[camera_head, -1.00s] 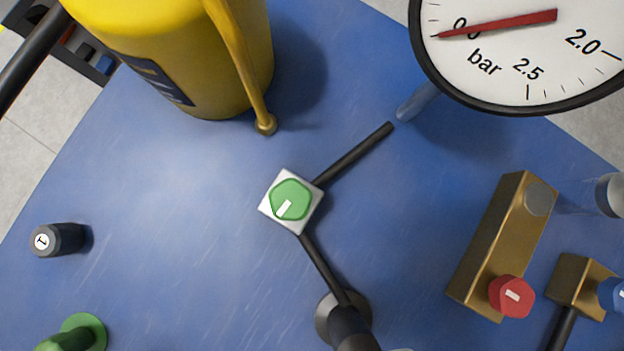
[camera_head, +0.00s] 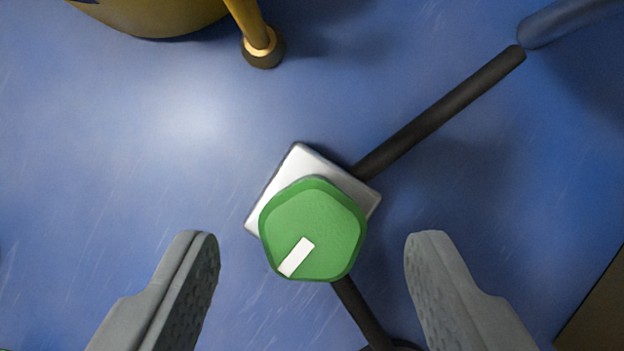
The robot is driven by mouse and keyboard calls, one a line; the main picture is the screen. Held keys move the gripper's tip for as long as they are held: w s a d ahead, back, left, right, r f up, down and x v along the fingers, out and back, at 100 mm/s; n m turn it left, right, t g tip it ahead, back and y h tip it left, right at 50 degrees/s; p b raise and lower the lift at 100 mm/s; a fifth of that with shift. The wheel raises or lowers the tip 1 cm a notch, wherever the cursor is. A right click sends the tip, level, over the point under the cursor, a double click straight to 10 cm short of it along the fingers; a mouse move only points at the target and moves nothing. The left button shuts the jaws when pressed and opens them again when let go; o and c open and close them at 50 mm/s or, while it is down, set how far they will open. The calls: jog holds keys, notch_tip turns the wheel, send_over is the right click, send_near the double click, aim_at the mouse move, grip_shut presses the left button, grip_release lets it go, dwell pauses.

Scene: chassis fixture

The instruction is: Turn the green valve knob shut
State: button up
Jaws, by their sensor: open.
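The green valve knob (camera_head: 325,226) has a rounded many-sided top and a white bar mark that points to its lower left. It sits on a square silver valve block (camera_head: 300,163). One black pipe (camera_head: 440,112) runs from the block to the upper right, and another (camera_head: 357,308) runs to the lower right. My gripper (camera_head: 312,240) is open, with one grey finger on each side of the knob. Clear gaps show between both fingers and the knob. How near the fingertips are in height to the knob, I cannot tell.
The blue tabletop (camera_head: 120,190) is clear around the block. A yellow cylinder (camera_head: 150,15) with a brass-coloured hose end (camera_head: 262,45) stands at the upper left. Part of a brown block (camera_head: 598,315) shows at the lower right edge.

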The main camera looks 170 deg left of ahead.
aim_at(311, 229)
jog(key=shift+x, duration=1.05)
jog(key=c, duration=1)
jog(key=shift+o, duration=0.2)
